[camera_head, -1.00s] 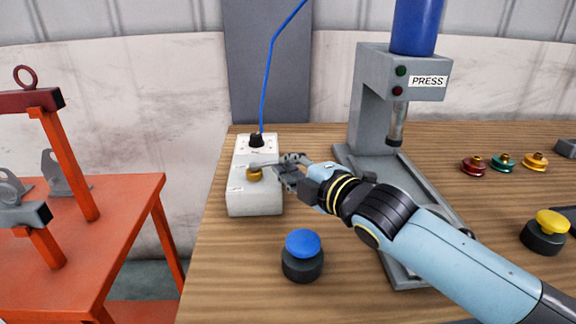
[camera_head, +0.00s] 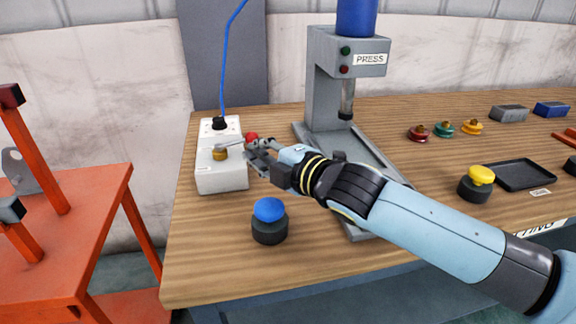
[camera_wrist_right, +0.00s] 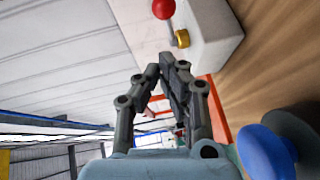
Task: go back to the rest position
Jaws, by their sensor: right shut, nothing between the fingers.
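My right gripper (camera_head: 258,150) is shut and empty in the head view. It is just right of a white box (camera_head: 222,180) with a brass knob and a grey lever on top. A red ball (camera_head: 252,136) shows behind the fingers. In the right wrist view the shut fingers (camera_wrist_right: 165,68) sit below the box (camera_wrist_right: 215,35), with the brass knob (camera_wrist_right: 181,39) and red ball (camera_wrist_right: 163,8) beyond them. I cannot tell whether the fingers touch the box. My left gripper is not in view.
A grey press (camera_head: 325,85) stands behind my right arm. A blue button (camera_head: 269,210) stands in front of the gripper, and a yellow button (camera_head: 480,175) and black tray (camera_head: 518,173) are at the right. An orange stand (camera_head: 90,240) is at the left.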

